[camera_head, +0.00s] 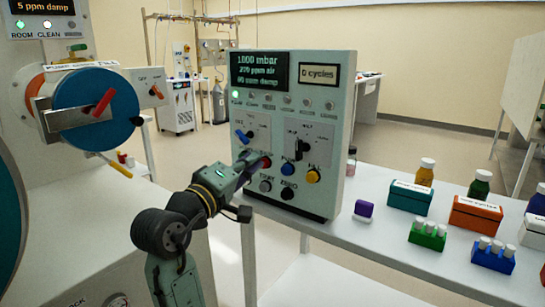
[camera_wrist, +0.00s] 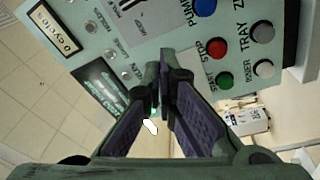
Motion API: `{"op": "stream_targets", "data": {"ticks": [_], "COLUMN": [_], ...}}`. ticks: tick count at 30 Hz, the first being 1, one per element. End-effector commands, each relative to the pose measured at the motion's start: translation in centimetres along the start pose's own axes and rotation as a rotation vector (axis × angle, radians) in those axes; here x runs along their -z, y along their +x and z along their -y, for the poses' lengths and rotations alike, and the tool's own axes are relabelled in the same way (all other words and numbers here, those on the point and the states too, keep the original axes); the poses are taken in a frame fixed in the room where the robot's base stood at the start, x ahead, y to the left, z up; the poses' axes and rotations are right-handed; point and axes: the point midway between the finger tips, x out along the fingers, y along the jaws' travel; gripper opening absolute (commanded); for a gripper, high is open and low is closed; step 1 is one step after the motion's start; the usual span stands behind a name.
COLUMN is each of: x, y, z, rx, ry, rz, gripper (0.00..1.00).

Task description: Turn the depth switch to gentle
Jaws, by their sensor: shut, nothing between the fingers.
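The pale green control box (camera_head: 343,130) stands on the white bench. Its front carries a rotary switch with a blue handle (camera_head: 243,136) on the left plate and one with a black handle (camera_head: 299,149) on the right plate. The lettering is too small to tell which is the depth switch or where gentle lies. My gripper (camera_head: 248,163) is shut and empty, in front of the box's lower left, just below the blue handle and left of the red button. In the wrist view my gripper (camera_wrist: 165,75) covers the left plate; contact cannot be told.
Below the switches sit a red button (camera_head: 266,162), a blue button (camera_head: 287,170) and a yellow button (camera_head: 312,176). A blue round door (camera_head: 90,112) is left.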

Motion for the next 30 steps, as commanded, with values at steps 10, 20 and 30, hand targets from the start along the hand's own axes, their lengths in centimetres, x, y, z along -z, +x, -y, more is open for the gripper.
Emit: {"op": "stream_targets", "data": {"ticks": [10,20,30], "x": [4.9,4.0,1.5], "y": [-1.0,2.0,8.5], "z": [0.1,-0.5,-0.9], "rx": [0.039,0.044,0.043], "ry": [-0.464,-0.498,-0.495], "rz": [0.326,0.354,0.352], "gripper": [0.0,0.0,0.0]}}
